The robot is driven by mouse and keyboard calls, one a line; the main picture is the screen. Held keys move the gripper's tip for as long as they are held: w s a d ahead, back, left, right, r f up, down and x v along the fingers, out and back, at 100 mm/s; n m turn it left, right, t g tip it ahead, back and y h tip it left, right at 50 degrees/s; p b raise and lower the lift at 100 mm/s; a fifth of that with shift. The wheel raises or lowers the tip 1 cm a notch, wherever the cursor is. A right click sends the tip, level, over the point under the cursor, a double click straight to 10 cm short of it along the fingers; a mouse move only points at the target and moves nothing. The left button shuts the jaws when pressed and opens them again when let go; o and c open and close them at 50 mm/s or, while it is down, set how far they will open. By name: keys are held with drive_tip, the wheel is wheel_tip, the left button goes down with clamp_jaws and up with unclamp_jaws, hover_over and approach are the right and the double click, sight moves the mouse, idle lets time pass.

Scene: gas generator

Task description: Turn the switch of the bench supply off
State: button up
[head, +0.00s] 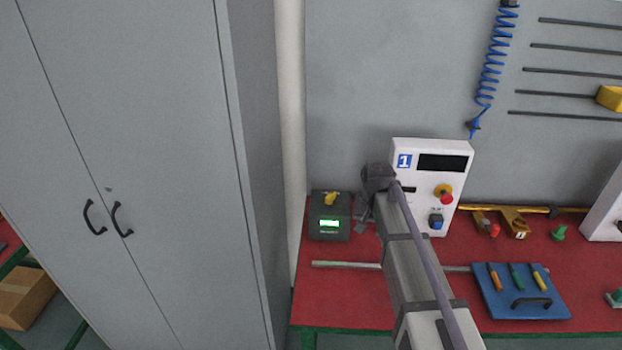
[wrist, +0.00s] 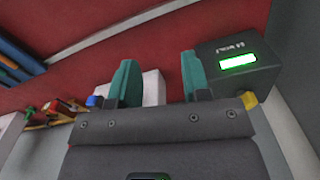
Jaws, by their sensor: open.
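The bench supply is a dark grey box (head: 330,222) on the red bench, with a lit green display (head: 328,223). Its yellow switch (head: 330,198) shows at the top of the box. In the wrist view the bench supply (wrist: 240,48) is at the upper right, its display lit, and part of the yellow switch (wrist: 250,98) shows beyond the gripper body. My gripper (wrist: 160,75) is open, its two green fingers apart with nothing between them. In the head view it is just right of the supply, mostly hidden by my arm.
A white control panel (head: 445,165) with a red knob and a blue button stands right of my gripper. A grey rod (head: 345,264) lies in front of the supply. A blue tool board (head: 520,300) lies further right. A tall grey cabinet (head: 140,150) stands left of the bench.

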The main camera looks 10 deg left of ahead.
sight(330, 195)
drive_tip(key=w+a+r+m+p, duration=0.1)
drive_tip(key=w+a+r, duration=0.1)
drive_tip(key=w+a, duration=0.2)
drive_tip(key=w+a+r+m+p, duration=0.1)
drive_tip(key=w+a+r, duration=0.1)
drive_tip(key=w+a, duration=0.2)
drive_tip(key=w+a+r+m+p, duration=0.1)
drive_tip(key=w+a, duration=0.3)
drive_tip(key=w, duration=0.4)
drive_tip(key=shift+w+a+r+m, duration=0.35)
drive_tip(key=shift+r+m, duration=0.05)
drive_tip(key=shift+r, duration=0.05)
wheel_tip(330, 195, down, 10)
drive_tip(key=b, duration=0.9)
drive_tip(key=shift+r, duration=0.1)
drive_tip(key=shift+c, duration=0.2)
clamp_jaws()
